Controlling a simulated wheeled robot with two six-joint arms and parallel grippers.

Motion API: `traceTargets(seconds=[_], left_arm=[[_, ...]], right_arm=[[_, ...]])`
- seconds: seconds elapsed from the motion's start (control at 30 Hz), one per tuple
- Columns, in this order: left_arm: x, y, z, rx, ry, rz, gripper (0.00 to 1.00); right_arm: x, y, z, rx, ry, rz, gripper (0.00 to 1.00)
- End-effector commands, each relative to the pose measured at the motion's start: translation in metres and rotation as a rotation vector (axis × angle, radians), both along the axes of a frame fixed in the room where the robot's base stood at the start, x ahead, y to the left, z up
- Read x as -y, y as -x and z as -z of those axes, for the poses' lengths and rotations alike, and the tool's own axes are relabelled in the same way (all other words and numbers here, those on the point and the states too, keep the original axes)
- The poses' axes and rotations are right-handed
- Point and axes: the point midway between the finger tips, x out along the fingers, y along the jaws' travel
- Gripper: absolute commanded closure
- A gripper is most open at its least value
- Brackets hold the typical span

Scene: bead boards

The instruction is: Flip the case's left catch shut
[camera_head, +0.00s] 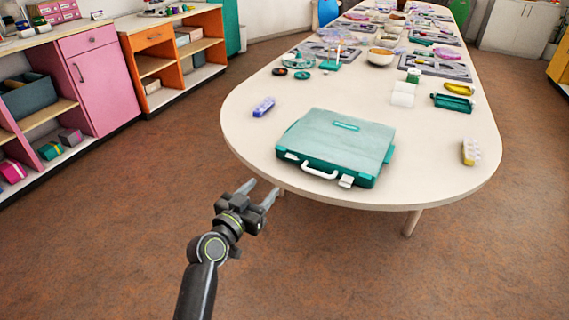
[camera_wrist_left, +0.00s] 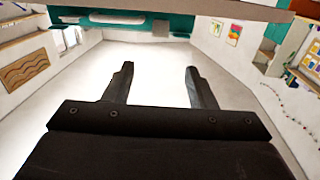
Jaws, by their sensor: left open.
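The teal case (camera_head: 350,136) lies closed and flat near the table's front edge, its white handle (camera_head: 320,173) facing me. Its left catch (camera_head: 291,156) is a small pale tab left of the handle; I cannot tell its exact angle. The right catch (camera_head: 346,181) is a larger white tab that sticks out. My left gripper (camera_head: 262,193) is open and empty, off the table's front edge, below and left of the case, touching nothing. In the left wrist view its two fingers (camera_wrist_left: 160,82) are apart, and part of the case's front (camera_wrist_left: 182,22) shows at the top. My right gripper is out of view.
The pale table (camera_head: 235,110) has a rounded front edge. A purple marker-like item (camera_head: 263,107) lies left of the case, a yellowish block (camera_head: 470,152) right of it. Bead boards and boxes crowd the far part. Floor is clear around my arm.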

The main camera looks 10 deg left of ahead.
Motion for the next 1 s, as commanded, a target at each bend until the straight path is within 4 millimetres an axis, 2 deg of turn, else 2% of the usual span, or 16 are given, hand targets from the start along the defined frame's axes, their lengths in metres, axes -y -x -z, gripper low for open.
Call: traceTargets(seconds=[0.2,0.6,0.8,1.0], left_arm=[[0.016,-0.037,-0.001,0.001,0.000,0.000,0.49],[0.040,-0.094,0.000,0.000,0.001,-0.001,0.49],[0.048,-0.113,0.001,-0.001,0.000,-0.001,0.49],[0.052,-0.121,0.001,0.000,0.001,-0.002,0.49]], right_arm=[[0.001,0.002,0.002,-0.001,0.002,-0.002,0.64],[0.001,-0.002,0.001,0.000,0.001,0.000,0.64],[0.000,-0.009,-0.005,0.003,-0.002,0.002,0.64],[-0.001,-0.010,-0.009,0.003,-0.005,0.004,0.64]])
